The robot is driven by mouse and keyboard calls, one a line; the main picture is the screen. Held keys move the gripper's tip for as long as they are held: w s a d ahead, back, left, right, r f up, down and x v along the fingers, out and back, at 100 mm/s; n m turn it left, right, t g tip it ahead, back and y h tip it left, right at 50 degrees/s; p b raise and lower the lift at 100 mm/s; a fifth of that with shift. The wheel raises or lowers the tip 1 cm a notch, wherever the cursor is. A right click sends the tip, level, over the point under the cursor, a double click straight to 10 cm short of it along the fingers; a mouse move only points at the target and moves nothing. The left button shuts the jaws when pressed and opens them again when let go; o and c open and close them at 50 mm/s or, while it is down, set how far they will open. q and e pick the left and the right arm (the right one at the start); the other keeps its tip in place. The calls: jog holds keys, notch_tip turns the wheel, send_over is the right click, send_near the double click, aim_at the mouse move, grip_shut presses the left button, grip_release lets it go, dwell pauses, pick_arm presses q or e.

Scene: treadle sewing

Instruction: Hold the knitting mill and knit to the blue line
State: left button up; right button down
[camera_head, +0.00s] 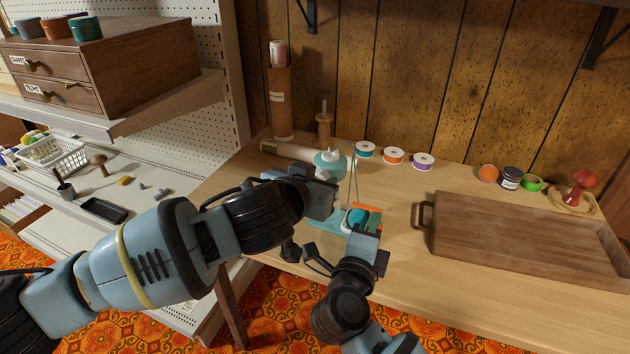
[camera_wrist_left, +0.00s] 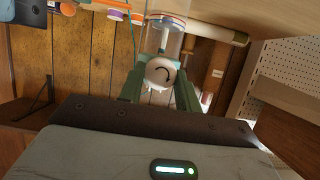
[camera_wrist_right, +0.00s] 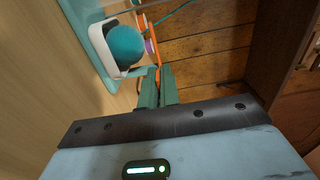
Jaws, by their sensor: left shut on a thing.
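My right gripper (camera_head: 366,228) is low over the table, right of the mill. In the right wrist view, its fingers (camera_wrist_right: 158,85) are almost together, with an orange part at their tips; whether they grip it is unclear. A teal yarn ball (camera_wrist_right: 126,45) sits in a white holder beside them.
Spools of teal, orange and purple thread (camera_head: 394,155) stand behind. A wooden tray (camera_head: 520,217) fills the table's right side, with small jars and a red pincushion (camera_head: 580,186) behind it. A long tube (camera_head: 285,150) lies behind the mill. The table's front right is clear.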

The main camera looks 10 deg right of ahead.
pick_arm(q)
jog(key=m+t+y, duration=0.1)
jog(key=m, duration=0.2)
jog(key=shift+s+d+f+y, duration=0.1)
jog(key=shift+y, duration=0.3)
dwell(0.3)
jog(key=o, duration=1)
jog(key=v, duration=1.2)
